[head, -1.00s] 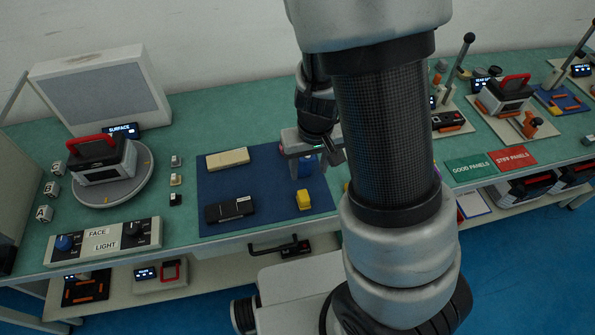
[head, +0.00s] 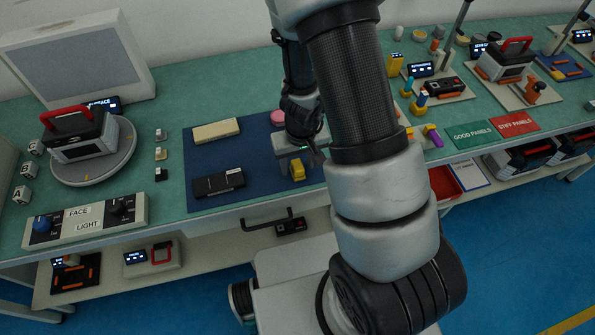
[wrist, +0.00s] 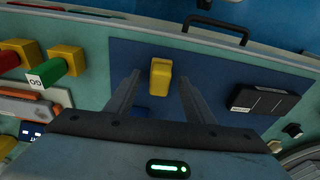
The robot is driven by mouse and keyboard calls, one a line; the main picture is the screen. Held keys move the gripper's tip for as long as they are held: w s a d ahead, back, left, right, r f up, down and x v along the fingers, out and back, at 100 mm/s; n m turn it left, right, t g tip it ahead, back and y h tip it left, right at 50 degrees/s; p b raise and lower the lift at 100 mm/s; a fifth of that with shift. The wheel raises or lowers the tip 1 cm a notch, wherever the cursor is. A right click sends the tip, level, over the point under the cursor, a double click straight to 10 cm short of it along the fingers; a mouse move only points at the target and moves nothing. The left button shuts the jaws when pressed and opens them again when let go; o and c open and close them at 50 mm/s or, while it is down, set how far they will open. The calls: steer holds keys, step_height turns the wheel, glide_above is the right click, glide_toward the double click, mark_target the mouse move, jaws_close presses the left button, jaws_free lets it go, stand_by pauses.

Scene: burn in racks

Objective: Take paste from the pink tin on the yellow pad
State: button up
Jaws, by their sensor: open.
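The yellow pad (head: 297,169) is a small yellow block on the dark blue mat (head: 240,180). In the wrist view the yellow pad (wrist: 160,77) stands between my two spread fingers, with space on both sides. My gripper (head: 296,163) is open, pointing down just over the pad; it also shows in the wrist view (wrist: 157,84). The pink tin (head: 278,117) shows as a pink round shape at the mat's back edge, behind my gripper and partly hidden by it. Its paste cannot be made out.
A beige block (head: 216,130) and a black case (head: 218,184) lie on the mat, left of my gripper. Further left are a turntable (head: 70,170) with a black device and a knob panel (head: 85,222). A drawer handle (head: 268,222) sits at the bench front.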

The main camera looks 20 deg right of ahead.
mark_target(297, 164)
steer(key=shift+w+f, duration=0.1)
steer(key=shift+f, duration=0.45)
steer(key=shift+r, duration=0.1)
steer(key=c, duration=1.1)
step_height(297, 164, up, 10)
steer(key=p, duration=0.4)
steer(key=shift+p, duration=0.4)
